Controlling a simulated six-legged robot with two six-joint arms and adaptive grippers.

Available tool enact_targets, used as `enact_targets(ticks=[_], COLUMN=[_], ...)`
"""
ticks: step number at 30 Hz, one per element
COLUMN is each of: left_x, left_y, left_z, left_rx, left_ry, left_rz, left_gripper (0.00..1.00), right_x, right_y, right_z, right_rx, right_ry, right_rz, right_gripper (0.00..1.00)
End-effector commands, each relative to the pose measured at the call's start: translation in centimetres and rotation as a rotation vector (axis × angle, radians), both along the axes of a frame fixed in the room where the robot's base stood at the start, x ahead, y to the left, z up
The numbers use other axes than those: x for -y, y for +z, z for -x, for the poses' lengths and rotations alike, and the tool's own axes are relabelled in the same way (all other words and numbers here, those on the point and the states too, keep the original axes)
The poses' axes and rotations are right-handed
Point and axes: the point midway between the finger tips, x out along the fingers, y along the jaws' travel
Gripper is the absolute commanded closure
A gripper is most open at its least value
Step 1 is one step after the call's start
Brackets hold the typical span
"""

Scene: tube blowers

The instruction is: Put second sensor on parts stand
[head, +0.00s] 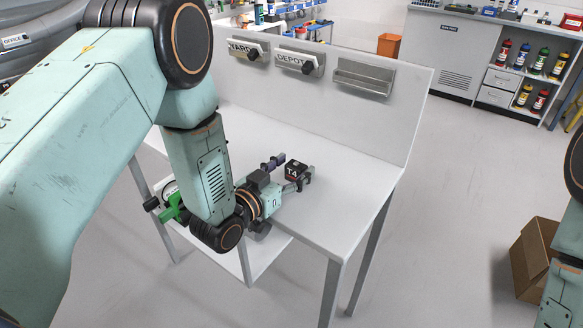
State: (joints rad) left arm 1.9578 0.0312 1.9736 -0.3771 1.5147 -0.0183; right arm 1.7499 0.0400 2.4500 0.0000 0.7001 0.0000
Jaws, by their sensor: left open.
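A small black box marked "T4" (296,171), which looks like a sensor, sits on or just above the top of the white stand (335,205). My left gripper (291,168) reaches over the stand from the left. Its fingers are open, one on each side of the black box. I cannot tell whether they touch it. My right arm shows only in part at the right edge, and its gripper is out of view. My left arm hides the left part of the stand.
The stand's upright back panel (408,120) carries holders labelled "YARD" (244,48) and "DEPOT" (296,62), plus an empty holder (363,78). A green part (174,208) shows beside my left arm. A cardboard box (533,258) is on the floor at right. The stand's front right is clear.

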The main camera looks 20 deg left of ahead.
Motion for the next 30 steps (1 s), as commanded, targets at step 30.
enact_targets(ticks=[30], left_x=[-3.9], left_y=[1.1], left_z=[10.4], left_rx=[-0.003], left_ry=[0.002], left_rz=[0.001], left_gripper=[0.35], right_x=[0.0], right_y=[1.6], right_z=[0.0], right_rx=[0.0], right_ry=[0.0], right_rz=[0.0], right_gripper=[1.0])
